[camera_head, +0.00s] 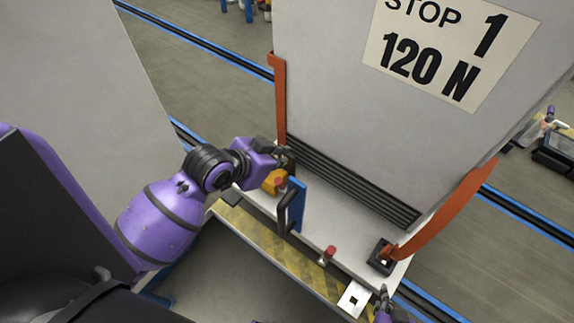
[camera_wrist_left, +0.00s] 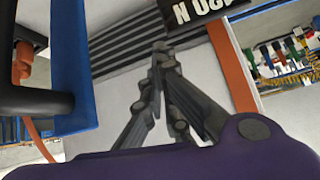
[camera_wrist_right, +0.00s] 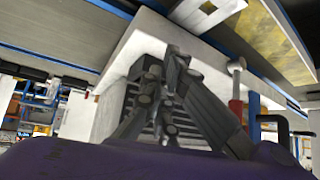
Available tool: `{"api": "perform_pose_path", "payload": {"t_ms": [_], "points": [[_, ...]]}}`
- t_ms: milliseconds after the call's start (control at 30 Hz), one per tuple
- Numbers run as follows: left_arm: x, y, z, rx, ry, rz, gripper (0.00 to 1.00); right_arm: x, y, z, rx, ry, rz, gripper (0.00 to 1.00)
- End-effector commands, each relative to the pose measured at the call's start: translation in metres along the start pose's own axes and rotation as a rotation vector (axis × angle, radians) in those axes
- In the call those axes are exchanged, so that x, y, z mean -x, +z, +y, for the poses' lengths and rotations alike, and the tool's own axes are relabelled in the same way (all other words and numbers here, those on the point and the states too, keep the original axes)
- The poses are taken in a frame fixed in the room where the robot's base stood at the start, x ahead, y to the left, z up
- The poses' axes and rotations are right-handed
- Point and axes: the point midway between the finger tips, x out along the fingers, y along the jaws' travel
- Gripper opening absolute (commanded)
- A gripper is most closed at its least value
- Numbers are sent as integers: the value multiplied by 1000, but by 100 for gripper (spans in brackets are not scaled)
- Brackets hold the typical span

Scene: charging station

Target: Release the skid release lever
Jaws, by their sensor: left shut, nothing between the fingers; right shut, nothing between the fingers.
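Nothing in view is labelled as the skid release lever. A small red-capped lever (camera_head: 328,254) stands on the front ledge of the white skid; it also shows in the right wrist view (camera_wrist_right: 236,95). A blue post with a black handle (camera_head: 296,203) stands left of it. A yellow-orange part (camera_head: 274,181) sits by the left gripper. My left gripper (camera_head: 285,154) is shut and empty, just behind the yellow-orange part; contact cannot be told. My right gripper (camera_head: 384,293) is shut and empty near the ledge's right corner, apart from the red-capped lever.
A white panel marked "STOP 1 120 N" (camera_head: 440,45) rises behind the ledge. Orange straps (camera_head: 279,105) (camera_head: 450,208) flank it. The right one ends at a black square socket (camera_head: 382,255). A yellow-black striped edge (camera_head: 265,237) runs along the front. A metal plate (camera_head: 353,299) juts out there.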

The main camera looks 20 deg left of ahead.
Motion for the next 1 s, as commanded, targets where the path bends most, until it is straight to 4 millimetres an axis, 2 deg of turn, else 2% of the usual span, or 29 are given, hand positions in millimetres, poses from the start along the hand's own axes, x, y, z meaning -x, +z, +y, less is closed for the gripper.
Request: {"api": "perform_pose_path", "payload": {"t_ms": [167,333,767,800,1000], "points": [[-1,1,0,1,0,0,0,0,-3,-1,-3,-1,7,0],[-15,1,0,3,0,-1,0,0,-9,-2,-5,-1,17,0],[-103,0,0,3,0,-1,0,0,-12,-3,-8,-3,22,0],[-99,9,0,3,-2,-4,0,0,-17,-3,-8,-2,30,0],[-88,30,-1,1,-3,2,0,0,-22,-5,-8,-6,34,0]]}}
